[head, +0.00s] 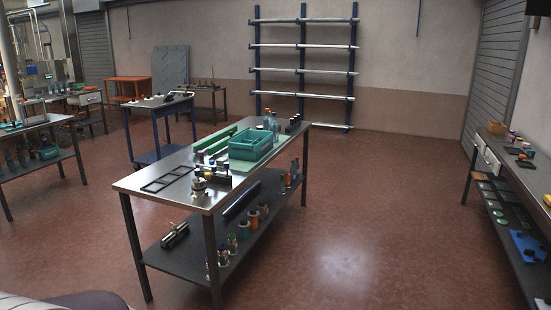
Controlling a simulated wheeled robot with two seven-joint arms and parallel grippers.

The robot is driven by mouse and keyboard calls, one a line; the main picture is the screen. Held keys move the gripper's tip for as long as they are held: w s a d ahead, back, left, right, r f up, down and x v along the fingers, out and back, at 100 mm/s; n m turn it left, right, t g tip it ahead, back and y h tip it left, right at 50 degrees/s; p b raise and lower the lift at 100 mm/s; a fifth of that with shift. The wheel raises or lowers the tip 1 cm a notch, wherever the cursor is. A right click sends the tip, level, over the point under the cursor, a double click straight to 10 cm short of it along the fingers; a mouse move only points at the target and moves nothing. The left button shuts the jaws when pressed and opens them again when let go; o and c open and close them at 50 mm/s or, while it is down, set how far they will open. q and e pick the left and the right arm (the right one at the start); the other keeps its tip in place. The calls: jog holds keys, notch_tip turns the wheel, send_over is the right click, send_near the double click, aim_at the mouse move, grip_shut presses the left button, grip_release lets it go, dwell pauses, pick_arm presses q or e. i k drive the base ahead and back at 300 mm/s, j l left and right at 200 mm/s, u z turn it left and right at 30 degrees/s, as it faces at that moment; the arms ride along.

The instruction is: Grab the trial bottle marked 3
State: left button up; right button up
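No marking 3 can be read on any bottle from here. Two bluish clear bottles (271,123) stand at the far end of the central metal table (145,183). Small capped jars (198,184) stand near its front edge, and one has a purple top. Several small bottles and jars (243,229) with orange, green and dark parts stand on the table's lower shelf (185,262). Neither of my grippers is in view.
A teal crate (250,150) and black frames (166,178) lie on the central table. Side tables stand left (35,123) and right (535,175). A blue-post rack (303,75) stands at the back wall. The floor (380,200) right of the central table is clear.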

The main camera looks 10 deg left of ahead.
aim_at(274, 126)
jog(key=i, duration=3.45)
